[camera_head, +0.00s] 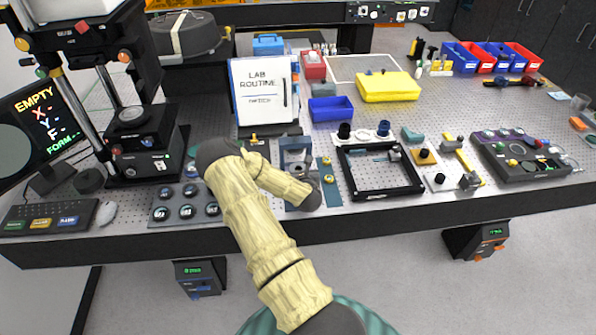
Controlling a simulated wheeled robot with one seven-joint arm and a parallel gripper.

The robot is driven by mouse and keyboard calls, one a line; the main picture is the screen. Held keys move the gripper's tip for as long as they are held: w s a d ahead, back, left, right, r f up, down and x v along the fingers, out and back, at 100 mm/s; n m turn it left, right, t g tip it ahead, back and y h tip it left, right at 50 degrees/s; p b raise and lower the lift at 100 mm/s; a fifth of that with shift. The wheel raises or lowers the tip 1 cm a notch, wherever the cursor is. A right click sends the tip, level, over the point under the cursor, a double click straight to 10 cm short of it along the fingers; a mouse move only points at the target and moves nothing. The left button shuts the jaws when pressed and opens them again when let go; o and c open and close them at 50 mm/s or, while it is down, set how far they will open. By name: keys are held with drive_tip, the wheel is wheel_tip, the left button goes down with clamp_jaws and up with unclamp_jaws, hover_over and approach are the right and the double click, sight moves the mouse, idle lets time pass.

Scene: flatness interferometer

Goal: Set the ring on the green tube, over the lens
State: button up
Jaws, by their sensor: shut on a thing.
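My arm, in a pale yellow sleeve, reaches up from the bottom of the head view, bends at a dark joint, and comes down to the right. Its dark grey end is over the front middle of the bench. My gripper's fingers do not show, so I cannot see what is between them. I cannot make out the ring, the green tube or the lens. A small patch of green shows just left of the arm's bend, too little to name. A grey-blue stand (295,150) is just behind the forearm, partly covered by it.
A black instrument (150,155) and a tray of several round pieces (163,215) are on the left. A black square frame (385,192) lies right of my arm's end. A white LAB ROUTINE board (262,88), a blue bin (330,110) and a yellow case (388,87) stand behind.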

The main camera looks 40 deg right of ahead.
drive_tip(key=shift+f+b, duration=0.4)
drive_tip(key=shift+f, duration=0.1)
drive_tip(key=o, duration=1)
drive_tip(key=shift+o, duration=0.2)
drive_tip(key=p+v, duration=0.2)
drive_tip(key=v, duration=1.5)
drive_tip(key=shift+s+a+p, duration=0.15)
drive_tip(key=shift+p, duration=0.25)
